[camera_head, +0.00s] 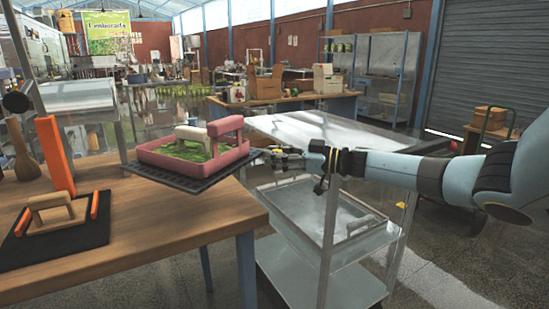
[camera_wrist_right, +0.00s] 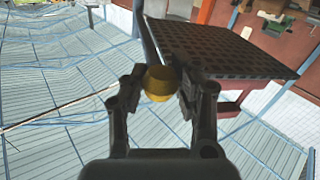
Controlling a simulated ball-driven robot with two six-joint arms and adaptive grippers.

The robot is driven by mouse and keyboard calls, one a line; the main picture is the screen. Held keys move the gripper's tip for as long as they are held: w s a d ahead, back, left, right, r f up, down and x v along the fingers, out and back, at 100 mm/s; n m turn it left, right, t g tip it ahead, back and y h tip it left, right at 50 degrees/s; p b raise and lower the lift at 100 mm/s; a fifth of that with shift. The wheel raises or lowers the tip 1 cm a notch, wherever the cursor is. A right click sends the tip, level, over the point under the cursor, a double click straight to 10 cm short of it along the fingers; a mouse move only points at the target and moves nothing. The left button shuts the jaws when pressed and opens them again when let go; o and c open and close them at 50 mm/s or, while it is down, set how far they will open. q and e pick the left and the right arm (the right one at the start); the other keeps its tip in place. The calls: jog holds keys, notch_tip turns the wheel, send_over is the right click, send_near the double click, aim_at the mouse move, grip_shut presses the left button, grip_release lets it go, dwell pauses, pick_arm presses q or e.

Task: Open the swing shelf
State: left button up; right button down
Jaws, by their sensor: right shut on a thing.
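The swing shelf is a dark perforated plate (camera_head: 181,178) in the head view, jutting past the right edge of the wooden table. A pink tray (camera_head: 165,163) with green powder sits on it. The plate also shows in the right wrist view (camera_wrist_right: 225,50). My right gripper (camera_head: 272,153) is at the plate's right end, its arm coming in from the right. In the right wrist view its fingers (camera_wrist_right: 160,80) are shut on a yellow knob (camera_wrist_right: 158,88) beside a dark bar. How the knob joins the shelf is partly hidden. My left gripper is not in view.
A metal cart (camera_head: 315,262) stands below my right arm. A large pale-topped table (camera_head: 325,128) is behind.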

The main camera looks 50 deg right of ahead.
jog(key=c, duration=0.9)
grip_release()
jog(key=shift+s, duration=0.1)
jog(key=v, duration=1.2)
jog(key=shift+d, duration=0.1)
